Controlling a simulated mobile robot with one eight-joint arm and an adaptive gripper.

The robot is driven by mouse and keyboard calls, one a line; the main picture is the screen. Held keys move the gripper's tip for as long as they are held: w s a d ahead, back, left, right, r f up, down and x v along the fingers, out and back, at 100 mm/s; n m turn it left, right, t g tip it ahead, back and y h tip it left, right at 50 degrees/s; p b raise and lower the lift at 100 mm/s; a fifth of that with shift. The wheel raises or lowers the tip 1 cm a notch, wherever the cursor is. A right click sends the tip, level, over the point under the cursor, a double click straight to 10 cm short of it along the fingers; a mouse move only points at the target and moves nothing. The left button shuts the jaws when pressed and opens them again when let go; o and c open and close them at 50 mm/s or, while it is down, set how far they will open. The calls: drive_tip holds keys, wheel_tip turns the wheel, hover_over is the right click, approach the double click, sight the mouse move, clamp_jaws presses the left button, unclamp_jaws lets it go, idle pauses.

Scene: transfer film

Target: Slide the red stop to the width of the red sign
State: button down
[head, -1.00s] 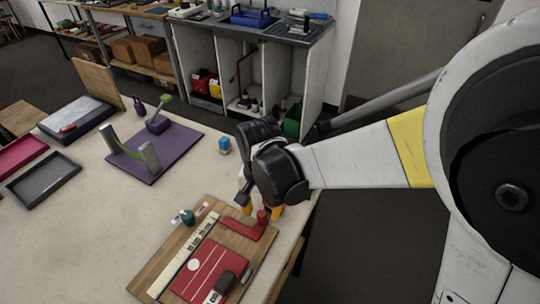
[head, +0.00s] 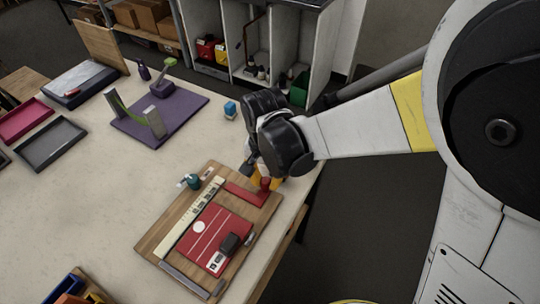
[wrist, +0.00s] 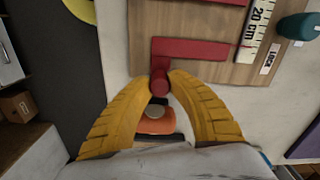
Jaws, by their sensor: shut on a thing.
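The red stop (head: 245,194) is a flat L-shaped bar with a round red knob at its right end, lying across the wooden board. In the wrist view the stop's bar (wrist: 195,49) reaches towards the ruler. My gripper (head: 264,184) is shut on the knob (wrist: 160,82), its yellow fingertips touching it from both sides. The red sign (head: 220,228) lies flat on the board, nearer the camera, with white lines and a white disc. A bare strip of wood separates stop and sign. The pale ruler (head: 192,220) runs along their left side.
A teal knob (head: 193,181) stands at the ruler's far end, near a LOCK label (wrist: 268,58). A grey bar (head: 185,281) lies at the board's near edge.

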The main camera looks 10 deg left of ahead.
sight(250, 213)
drive_tip(key=s+a, duration=0.1)
drive_tip(key=s, duration=0.1)
drive_tip(key=s+a, duration=0.1)
drive_tip(key=s, duration=0.2)
drive_tip(key=s+a, duration=0.1)
drive_tip(key=s, duration=0.1)
drive_tip(key=shift+s, duration=0.25)
drive_tip(key=c, duration=1.2)
unclamp_jaws()
wheel_tip(250, 213, up, 12)
